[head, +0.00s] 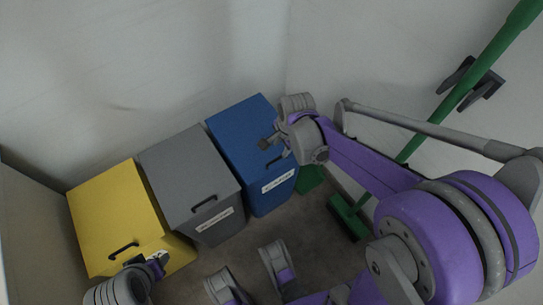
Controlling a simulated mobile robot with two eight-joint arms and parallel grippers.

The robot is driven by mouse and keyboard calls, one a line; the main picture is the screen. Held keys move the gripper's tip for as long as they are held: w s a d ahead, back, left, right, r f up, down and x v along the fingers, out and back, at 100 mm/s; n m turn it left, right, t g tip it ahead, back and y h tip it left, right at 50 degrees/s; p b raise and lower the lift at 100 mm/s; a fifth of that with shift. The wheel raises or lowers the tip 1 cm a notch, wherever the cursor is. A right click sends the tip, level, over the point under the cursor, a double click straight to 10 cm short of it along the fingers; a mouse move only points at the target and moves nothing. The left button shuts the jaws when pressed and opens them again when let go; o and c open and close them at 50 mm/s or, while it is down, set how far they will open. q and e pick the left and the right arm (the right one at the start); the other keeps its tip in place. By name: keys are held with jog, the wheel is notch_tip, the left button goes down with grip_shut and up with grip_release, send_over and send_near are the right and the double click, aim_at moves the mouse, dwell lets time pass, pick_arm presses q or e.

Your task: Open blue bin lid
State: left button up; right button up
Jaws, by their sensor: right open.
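The blue bin (248,150) stands at the right end of a row of three bins against the wall. Its lid (238,120) looks shut, and a dark handle (275,160) sits near the lid's front edge, above a white label. My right gripper (267,144) is open over the right part of the blue lid, close to the handle; I cannot tell whether it touches. My wrist hides the lid's right edge. My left gripper (158,264) is at the bottom left by the yellow bin's front; its fingers are too small to read.
A grey bin (185,170) and a yellow bin (112,215) stand left of the blue one, both lids shut. A green broom (420,140) leans at the right, held by a dark wall bracket (478,85). Some bare floor (305,230) shows in front of the bins.

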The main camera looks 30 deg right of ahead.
aim_at(277, 159)
jog(key=f+b, duration=0.1)
jog(key=f, duration=0.2)
jog(key=w+f+b, duration=0.1)
jog(key=f, duration=0.5)
jog(key=shift+w+b, duration=0.35)
jog(key=shift+b, duration=0.05)
jog(key=shift+r, duration=0.1)
grip_shut()
dwell(0.7)
